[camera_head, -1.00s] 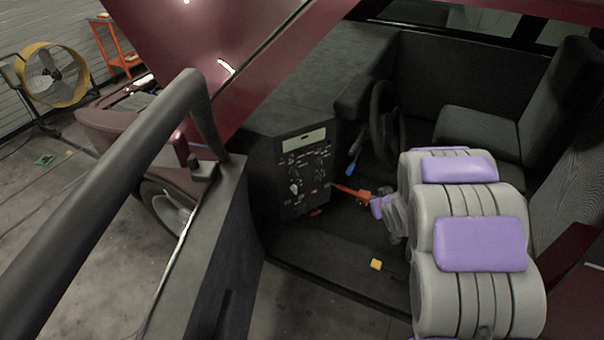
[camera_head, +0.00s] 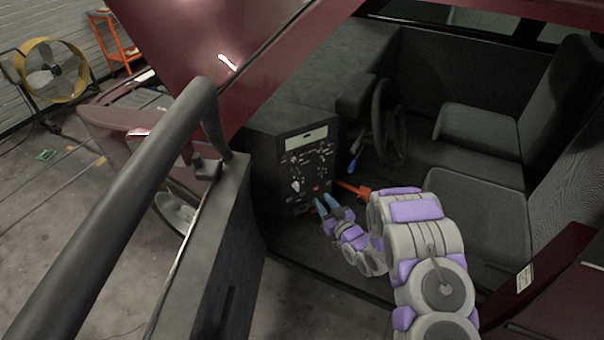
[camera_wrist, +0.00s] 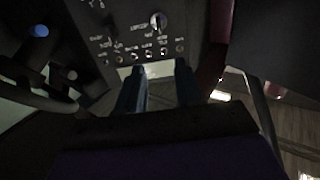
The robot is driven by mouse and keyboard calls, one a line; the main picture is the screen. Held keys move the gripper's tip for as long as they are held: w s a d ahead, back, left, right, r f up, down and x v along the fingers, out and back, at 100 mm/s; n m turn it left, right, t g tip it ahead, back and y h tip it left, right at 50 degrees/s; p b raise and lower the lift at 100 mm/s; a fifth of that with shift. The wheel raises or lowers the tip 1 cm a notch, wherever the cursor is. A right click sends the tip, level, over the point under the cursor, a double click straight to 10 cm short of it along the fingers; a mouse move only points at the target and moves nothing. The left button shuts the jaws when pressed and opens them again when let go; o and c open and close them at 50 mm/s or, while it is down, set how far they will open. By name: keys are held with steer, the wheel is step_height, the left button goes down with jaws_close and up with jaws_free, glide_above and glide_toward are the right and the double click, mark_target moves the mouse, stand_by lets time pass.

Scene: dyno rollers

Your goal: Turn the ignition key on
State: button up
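The dark control panel (camera_head: 310,165) stands inside the open vehicle cab, with a pale display at its top and several knobs and switches. In the wrist view, the panel (camera_wrist: 140,40) shows a round knob and a row of small switches. I cannot tell which item is the ignition key. My gripper (camera_head: 326,203) has blue fingertips at the panel's lower edge. In the wrist view my gripper (camera_wrist: 158,75) has its two fingers apart with nothing seen between them, just below the switch row. Contact with the panel cannot be told.
An orange lever (camera_head: 352,189) sticks out right of the fingertips, with a blue-tipped lever (camera_head: 352,166) above it. The steering wheel (camera_head: 385,125) and seats (camera_head: 485,125) are to the right. The open door (camera_head: 205,245) with its thick handle bar (camera_head: 120,205) stands left.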

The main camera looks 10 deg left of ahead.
glide_toward(299, 173)
steer(key=b+x, duration=0.2)
steer(key=x, duration=0.7)
steer(key=shift+w+a+b, duration=0.1)
steer(key=shift+a+b, duration=0.2)
steer(key=shift+b, duration=0.1)
steer(key=shift+w, duration=0.1)
steer(key=shift+w+d+r, duration=0.1)
steer(key=shift+d+r, duration=0.05)
steer(key=shift+d, duration=0.35)
steer(key=shift+a, duration=0.4)
steer(key=c, duration=0.4)
steer(key=shift+c, duration=0.9)
steer(key=shift+d, duration=0.15)
jaws_close()
